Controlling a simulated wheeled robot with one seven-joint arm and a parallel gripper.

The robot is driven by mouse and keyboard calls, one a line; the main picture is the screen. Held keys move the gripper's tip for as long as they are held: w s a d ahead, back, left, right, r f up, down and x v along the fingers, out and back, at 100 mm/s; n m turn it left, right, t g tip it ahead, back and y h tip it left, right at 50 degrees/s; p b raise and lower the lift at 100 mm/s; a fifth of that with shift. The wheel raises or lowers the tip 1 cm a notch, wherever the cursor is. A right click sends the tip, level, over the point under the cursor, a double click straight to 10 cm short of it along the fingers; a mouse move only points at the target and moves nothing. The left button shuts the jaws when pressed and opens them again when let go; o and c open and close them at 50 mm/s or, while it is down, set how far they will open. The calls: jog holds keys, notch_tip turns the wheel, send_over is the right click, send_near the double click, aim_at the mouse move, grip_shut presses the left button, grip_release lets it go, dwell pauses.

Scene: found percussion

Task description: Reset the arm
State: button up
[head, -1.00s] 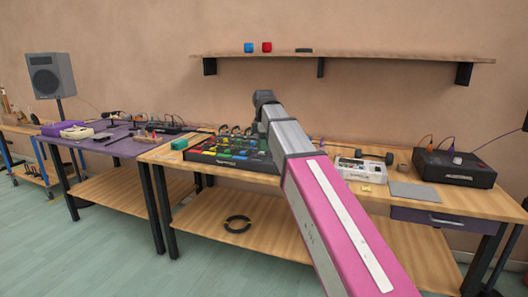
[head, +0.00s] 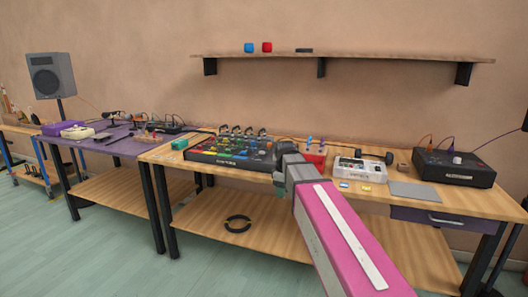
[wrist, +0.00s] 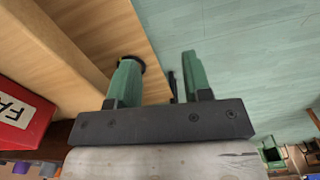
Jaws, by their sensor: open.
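My gripper (wrist: 158,62) shows in the wrist view with two green fingers spread apart and nothing between them. In the head view my pink and grey arm reaches up from the bottom right to the front of the wooden workbench (head: 400,208), and its far end is near the right side of the black mixer (head: 232,152). The fingers are hard to make out there. In the wrist view, teal floor and wooden boards lie beyond the fingers.
A red box (wrist: 22,112) with a white label is at the left of the wrist view. A white device (head: 361,168) and a black box (head: 454,168) stand on the bench. A black ring (head: 238,224) lies on its lower shelf. A wall shelf (head: 350,56) is above.

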jog(key=s+d+f+m, duration=0.5)
jog(key=s+f+m, duration=0.1)
jog(key=f, duration=0.5)
jog(key=s+d+f+m, duration=0.6)
jog(key=s+f, duration=0.3)
jog(key=f, duration=0.2)
jog(key=shift+s+f, duration=0.15)
jog(key=shift+f, duration=0.05)
jog(key=shift+c, duration=0.3)
